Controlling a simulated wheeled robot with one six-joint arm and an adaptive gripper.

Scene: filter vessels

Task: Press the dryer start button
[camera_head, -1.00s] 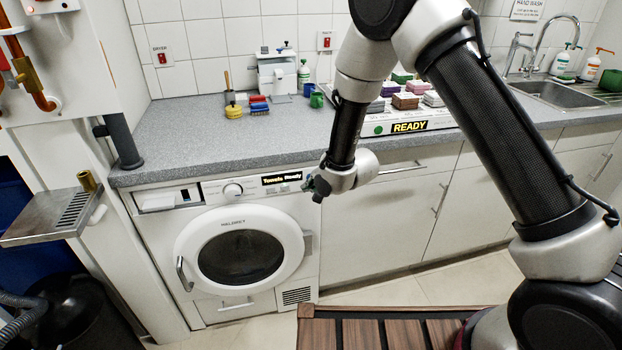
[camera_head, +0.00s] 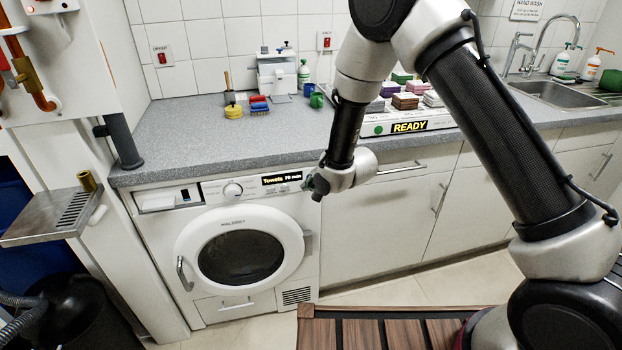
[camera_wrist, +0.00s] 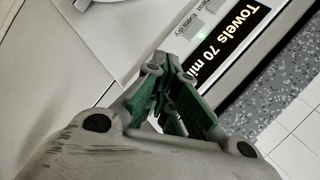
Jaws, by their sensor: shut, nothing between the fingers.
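The white dryer (camera_head: 215,300) stands under the worktop with its round door (camera_head: 240,257) closed. Its display (camera_head: 281,179) reads "Towels" with a minutes figure; in the wrist view the display (camera_wrist: 226,40) reads "Towels 70 min". A small green light (camera_wrist: 200,38) glows beside the display near a button marked "Extra dry". My gripper (camera_head: 312,187) is shut and empty at the right end of the dryer's control panel. In the wrist view my gripper's green-padded fingers (camera_wrist: 168,92) hide the start button area. I cannot tell whether the tips touch the panel.
The grey worktop (camera_head: 180,140) overhangs the dryer just above the panel. A slatted wooden surface (camera_head: 390,312) lies in front.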

